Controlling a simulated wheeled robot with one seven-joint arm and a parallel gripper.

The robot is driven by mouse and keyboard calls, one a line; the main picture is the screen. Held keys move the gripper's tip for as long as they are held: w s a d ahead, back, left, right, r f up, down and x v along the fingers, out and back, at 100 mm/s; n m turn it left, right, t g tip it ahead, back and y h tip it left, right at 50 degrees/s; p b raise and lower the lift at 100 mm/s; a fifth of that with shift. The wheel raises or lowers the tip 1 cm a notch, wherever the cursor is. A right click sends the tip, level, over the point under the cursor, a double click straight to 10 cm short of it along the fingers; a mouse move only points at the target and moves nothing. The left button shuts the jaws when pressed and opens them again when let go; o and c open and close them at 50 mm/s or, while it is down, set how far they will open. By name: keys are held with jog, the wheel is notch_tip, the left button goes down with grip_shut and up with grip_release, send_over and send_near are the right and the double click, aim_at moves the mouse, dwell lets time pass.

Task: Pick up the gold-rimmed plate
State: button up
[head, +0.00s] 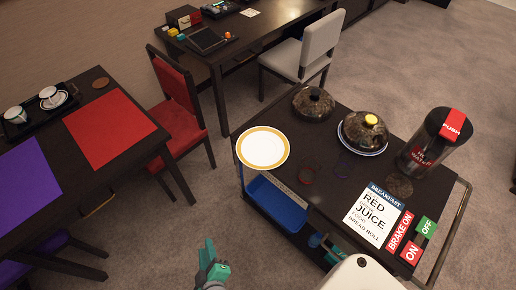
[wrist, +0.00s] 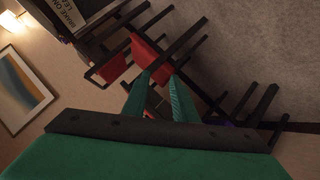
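The gold-rimmed plate (head: 263,147) is white with a wide gold rim. It lies flat and empty at the left corner of the dark cart top (head: 325,205), partly overhanging the edge. My gripper (head: 209,252) is at the bottom of the head view, below and left of the plate and clear of it. In the wrist view my gripper (wrist: 160,77) shows two teal fingers apart with nothing between them. The plate is not seen in the wrist view.
The cart also bears a dark lidded pot (head: 313,103), a domed dish (head: 364,132), a tall red-topped dispenser (head: 424,145) and a menu card (head: 372,215). A blue bin (head: 276,204) hangs below. A red chair (head: 178,105) and a dark table (head: 95,185) stand left.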

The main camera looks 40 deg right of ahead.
jog(key=w+d+g+h, duration=0.1)
jog(key=w+d+h, duration=0.1)
jog(key=w+d, duration=0.3)
jog(key=m+g+h, duration=0.2)
jog(key=g+h, duration=0.4)
jog(key=h, duration=0.1)
send_near(249, 164)
jog(key=x, duration=0.7)
jog(key=shift+w+d+f, duration=0.1)
jog(key=shift+d+f, duration=0.05)
jog(key=shift+d, duration=0.1)
grip_shut()
